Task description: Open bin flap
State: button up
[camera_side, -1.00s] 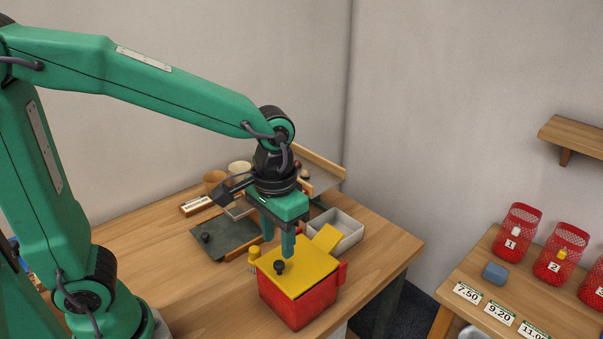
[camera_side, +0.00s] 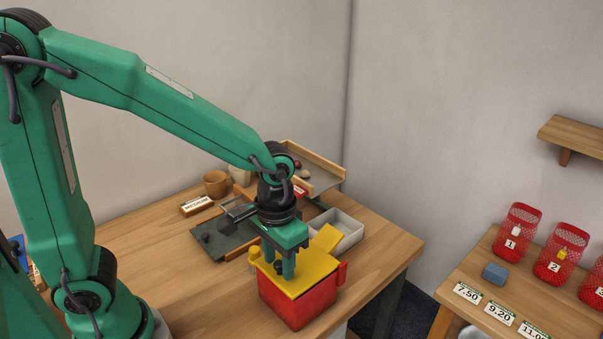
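The red bin (camera_side: 298,306) stands near the front edge of the wooden table, its yellow flap (camera_side: 311,277) lying closed across the top. A small black knob (camera_side: 278,268) sits on the flap. My gripper (camera_side: 279,264) points down just over the flap. Its green fingers are apart, with the knob showing between them. I cannot tell whether either finger touches the knob, which is partly hidden by the nearer finger.
Behind the bin are a grey open tray (camera_side: 347,229), a dark green board (camera_side: 221,237) and a brown cup (camera_side: 215,184). A second table with red mesh bags (camera_side: 518,232) stands at the right. The table's front left is clear.

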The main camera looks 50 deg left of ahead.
jog(key=c, duration=0.8)
jog(key=shift+o, duration=0.2)
jog(key=shift+w+r, duration=0.3)
jog(key=shift+r, duration=0.3)
jog(key=shift+w+r, duration=0.25)
jog(key=shift+r, duration=0.35)
jog(key=shift+r, duration=0.15)
jog(key=shift+w+r, duration=0.65)
jog(key=shift+r, duration=0.25)
jog(key=shift+w, duration=0.1)
